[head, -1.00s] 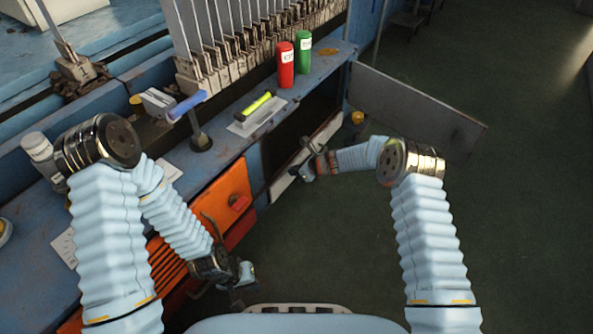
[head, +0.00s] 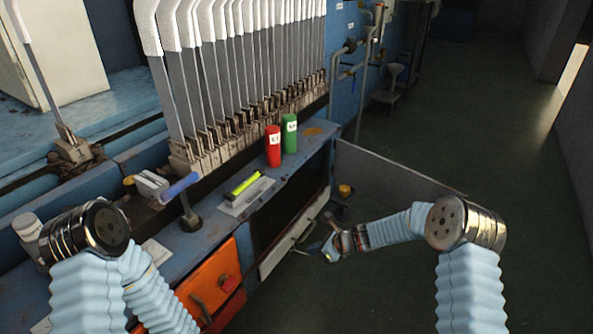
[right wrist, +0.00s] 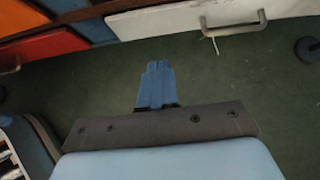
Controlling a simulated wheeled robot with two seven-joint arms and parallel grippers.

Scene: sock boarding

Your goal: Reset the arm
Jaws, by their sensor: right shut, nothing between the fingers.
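My right gripper (head: 325,247) is in the middle of the head view, in front of the blue bench's lower drawers and over the green floor. Its blue fingers also show in the right wrist view (right wrist: 156,85), pressed together with nothing between them. My right arm reaches to it from the right, bent at a metal elbow. My left arm comes in at the lower left of the head view. The left gripper is below the picture edge.
The blue bench (head: 205,230) carries a red canister (head: 273,146), a green canister (head: 290,133) and a yellow-green marker (head: 245,184). White-covered boards (head: 215,60) stand behind. An orange drawer (head: 210,283) is below. A grey panel (head: 390,183) juts out. Open floor lies right.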

